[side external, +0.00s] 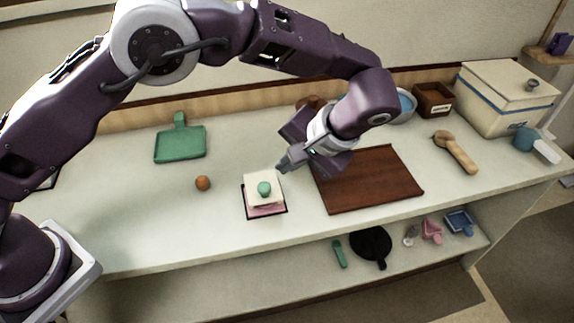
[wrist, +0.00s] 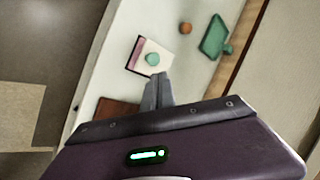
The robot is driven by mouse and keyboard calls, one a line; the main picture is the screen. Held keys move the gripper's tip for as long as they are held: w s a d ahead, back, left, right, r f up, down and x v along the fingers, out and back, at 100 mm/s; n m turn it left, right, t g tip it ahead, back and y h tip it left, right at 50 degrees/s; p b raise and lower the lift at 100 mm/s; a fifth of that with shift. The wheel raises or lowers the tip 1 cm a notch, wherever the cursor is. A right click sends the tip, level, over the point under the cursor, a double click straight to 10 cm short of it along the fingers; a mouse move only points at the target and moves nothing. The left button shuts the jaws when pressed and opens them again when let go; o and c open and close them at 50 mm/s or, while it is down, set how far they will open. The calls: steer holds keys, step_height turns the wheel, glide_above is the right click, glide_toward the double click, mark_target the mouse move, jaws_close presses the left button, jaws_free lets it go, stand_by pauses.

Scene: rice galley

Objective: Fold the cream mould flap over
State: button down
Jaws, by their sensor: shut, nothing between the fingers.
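The cream mould flap (side external: 257,201) is a pale square plate with a round green knob (side external: 265,188) on top. It lies over a pink and dark-edged mould base (side external: 266,211) on the counter, and part of the base shows along its front edge. In the wrist view the flap (wrist: 155,47) and the pink base strip (wrist: 135,53) lie just beyond my fingertips. My gripper (side external: 281,168) is shut and empty, at the flap's back right corner. Whether the fingertips touch the flap I cannot tell.
A brown board (side external: 368,180) lies right of the mould. A small orange-brown ball (side external: 203,183) and a green tray (side external: 180,144) are to the left. A wooden scoop (side external: 457,152) and a cream box (side external: 506,97) are at the right. The counter's front left is clear.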

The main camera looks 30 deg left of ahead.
steer(key=s+d+f+m+t+y, duration=0.4)
steer(key=f+m, duration=0.4)
steer(key=m, duration=0.7)
steer(key=m+t, duration=0.6)
steer(key=m, duration=0.6)
glide_toward(281, 202)
steer(key=x, duration=0.6)
steer(key=shift+r, duration=0.2)
steer(key=shift+a+r+g+h, duration=0.1)
steer(key=shift+r+g+h, duration=0.4)
steer(key=shift+r, duration=0.15)
